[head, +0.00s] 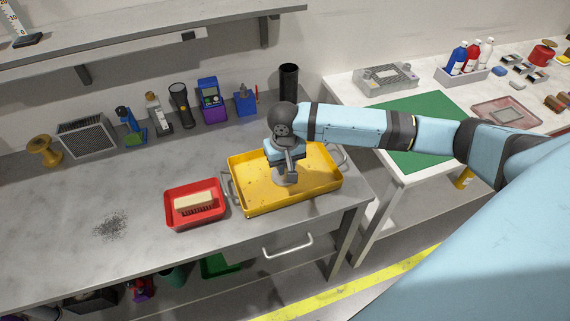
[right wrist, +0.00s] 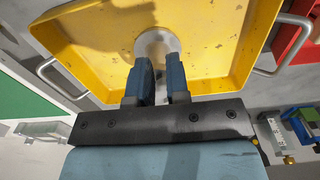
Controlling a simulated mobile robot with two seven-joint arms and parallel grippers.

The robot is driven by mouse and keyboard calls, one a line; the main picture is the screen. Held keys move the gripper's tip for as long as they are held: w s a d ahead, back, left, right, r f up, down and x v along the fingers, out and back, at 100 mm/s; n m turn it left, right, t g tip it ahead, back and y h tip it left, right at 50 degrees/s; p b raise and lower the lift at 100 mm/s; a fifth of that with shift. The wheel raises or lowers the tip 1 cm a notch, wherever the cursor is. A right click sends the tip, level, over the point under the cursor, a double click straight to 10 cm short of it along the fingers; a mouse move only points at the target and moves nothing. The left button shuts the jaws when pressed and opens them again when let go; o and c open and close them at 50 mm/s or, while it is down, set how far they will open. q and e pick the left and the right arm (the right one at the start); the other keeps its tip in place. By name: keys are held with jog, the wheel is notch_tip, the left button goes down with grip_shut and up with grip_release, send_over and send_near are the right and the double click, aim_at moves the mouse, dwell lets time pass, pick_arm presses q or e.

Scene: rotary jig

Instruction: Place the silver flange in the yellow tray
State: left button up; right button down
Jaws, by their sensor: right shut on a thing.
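The yellow tray (head: 318,190) stands on the grey workbench, with a wire handle at each end. My right gripper (head: 285,172) is over the inside of the tray and points down. It is shut on the silver flange (head: 280,181), which is mostly hidden by the gripper in the head view. In the right wrist view the flange (right wrist: 155,44) is a pale round disc at the fingertips (right wrist: 158,72), with the yellow tray (right wrist: 215,45) behind it. I cannot tell whether the flange touches the tray floor. My left gripper is not in view.
A red tray (head: 185,222) with a brush (head: 194,202) stands just left of the yellow tray. A black cylinder (head: 289,82), a blue holder (head: 245,103) and a flashlight (head: 180,102) stand along the wall.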

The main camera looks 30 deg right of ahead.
dwell(0.3)
jog(key=c, duration=1.1)
grip_release()
jog(key=shift+f, duration=0.1)
notch_tip(320, 180, up, 12)
jog(key=shift+r, duration=0.2)
